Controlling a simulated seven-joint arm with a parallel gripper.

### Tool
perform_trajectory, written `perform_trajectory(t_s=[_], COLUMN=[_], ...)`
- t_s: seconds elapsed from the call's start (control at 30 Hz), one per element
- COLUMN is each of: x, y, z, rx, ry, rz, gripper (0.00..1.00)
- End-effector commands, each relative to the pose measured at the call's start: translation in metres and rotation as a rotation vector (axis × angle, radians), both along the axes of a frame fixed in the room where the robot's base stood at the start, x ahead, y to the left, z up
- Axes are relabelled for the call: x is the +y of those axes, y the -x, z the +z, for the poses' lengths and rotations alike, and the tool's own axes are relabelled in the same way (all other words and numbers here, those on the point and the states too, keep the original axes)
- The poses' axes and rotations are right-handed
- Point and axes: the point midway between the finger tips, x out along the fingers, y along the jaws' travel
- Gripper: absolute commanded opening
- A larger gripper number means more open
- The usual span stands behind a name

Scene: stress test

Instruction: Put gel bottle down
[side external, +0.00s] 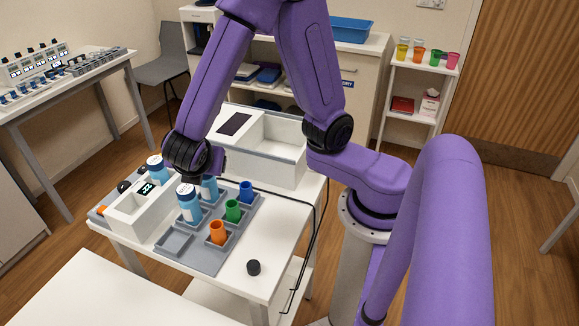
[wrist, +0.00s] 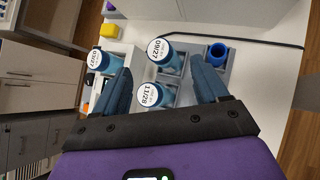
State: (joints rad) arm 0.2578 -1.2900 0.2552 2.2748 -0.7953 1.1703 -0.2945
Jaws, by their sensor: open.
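Three blue bottles with white, dated tops are in view; I cannot tell which is the gel bottle. One bottle (side external: 189,204) stands upright in the grey compartment tray (side external: 205,262). Another bottle (side external: 209,188) stands behind it in the tray, partly hidden by my gripper. A third bottle (side external: 155,168) stands in the white device (side external: 128,218) to the left. In the wrist view, my gripper (wrist: 161,66) is open, its fingers on either side of the 09/27 bottle (wrist: 165,56) and the 11/28 bottle (wrist: 152,97). The 03/27 bottle (wrist: 104,62) is outside the left finger.
The tray also holds an orange cup (side external: 217,232), a green cup (side external: 233,211) and a blue cup (side external: 246,192). Its front-left compartment is empty. A black cap (side external: 253,268) lies on the white table. A large white box (side external: 262,143) and a black cable (side external: 318,235) are behind and right.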

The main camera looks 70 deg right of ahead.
Motion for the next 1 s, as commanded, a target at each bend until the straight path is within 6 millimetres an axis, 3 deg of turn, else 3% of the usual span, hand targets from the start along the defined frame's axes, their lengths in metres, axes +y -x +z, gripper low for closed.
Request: perform_trajectory(t_s=[0.1,0.3,0.5,0.67,1.0], x=[-0.019,-0.032,-0.032,-0.031,-0.030], y=[0.044,0.119,0.171,0.187,0.188], z=[0.003,0.007,0.015,0.018,0.018], rx=[0.020,0.083,0.149,0.176,0.178], ry=[-0.219,-0.557,-0.778,-0.839,-0.842], rz=[-0.167,-0.447,-0.649,-0.713,-0.717], gripper=[0.73,0.73,0.73,0.73,0.73])
